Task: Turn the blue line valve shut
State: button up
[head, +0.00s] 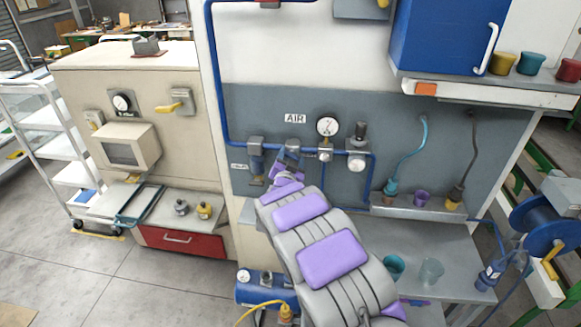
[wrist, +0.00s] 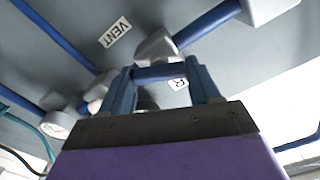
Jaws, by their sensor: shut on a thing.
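The blue line (head: 225,90) runs down the wall and along the grey panel, below the AIR sign (head: 295,119). A grey valve body (head: 293,145) sits on it; a grey fitting also shows ahead of my fingers in the wrist view (wrist: 156,46). My gripper (head: 286,165) is at this valve. In the wrist view, my gripper (wrist: 163,80) is shut on a blue bar, the valve handle (wrist: 160,73), which lies crosswise between the two blue-grey fingers. In the head view my gripper and arm mostly hide the handle.
A gauge (head: 327,126) and a regulator (head: 357,150) are at right. A VENT sign (wrist: 116,33) shows in the wrist view. A shelf (head: 430,206) and bench (head: 440,255) lie below right.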

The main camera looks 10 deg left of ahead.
jog(key=m+b, duration=0.4)
jog(key=b, duration=0.1)
jog(key=m+b, duration=0.4)
jog(key=b, duration=0.1)
jog(key=f+m+b, duration=0.1)
jog(key=m+b, duration=0.3)
jog(key=b, duration=0.2)
jog(key=shift+m, duration=0.4)
jog(key=o, duration=1.1)
jog(key=shift+d+r, duration=0.1)
jog(key=shift+c, duration=0.2)
jog(key=shift+r, duration=0.1)
jog(key=shift+s, duration=0.15)
